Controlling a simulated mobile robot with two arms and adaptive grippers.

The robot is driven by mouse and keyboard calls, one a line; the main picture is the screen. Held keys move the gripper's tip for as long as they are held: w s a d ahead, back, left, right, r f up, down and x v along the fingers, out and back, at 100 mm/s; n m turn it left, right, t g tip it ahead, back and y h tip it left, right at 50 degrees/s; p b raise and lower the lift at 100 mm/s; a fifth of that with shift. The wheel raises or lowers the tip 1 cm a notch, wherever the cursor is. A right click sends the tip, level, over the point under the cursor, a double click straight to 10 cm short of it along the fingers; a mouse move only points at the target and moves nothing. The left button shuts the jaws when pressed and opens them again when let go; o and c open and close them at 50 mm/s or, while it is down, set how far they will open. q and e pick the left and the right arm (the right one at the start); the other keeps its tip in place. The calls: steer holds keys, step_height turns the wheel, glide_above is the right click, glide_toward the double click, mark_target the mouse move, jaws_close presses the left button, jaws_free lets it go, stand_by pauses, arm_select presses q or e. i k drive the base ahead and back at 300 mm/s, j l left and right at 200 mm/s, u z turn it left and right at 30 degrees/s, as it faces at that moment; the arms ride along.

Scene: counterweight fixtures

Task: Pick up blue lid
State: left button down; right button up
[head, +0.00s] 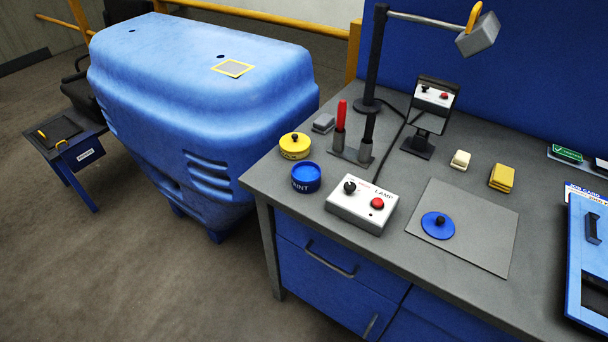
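The blue lid (437,226) is a flat round disc with a small black knob in its middle. It lies flat on a thin grey mat (485,232) on the right part of the workbench. A blue round tin (306,178) with white lettering stands open near the left edge of the bench, apart from the lid. Neither of my grippers shows in the head view.
On the grey bench (290,222) stand a lamp switch box (361,204), a yellow lidded tin (295,146), a tool holder (352,153), a small mirror (434,104), a yellow block (502,178) and a lamp (478,34). A blue case (588,262) lies at right. A large blue machine (200,90) stands left.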

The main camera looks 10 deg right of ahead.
mark_target(438, 226)
steer(key=z, duration=1.4)
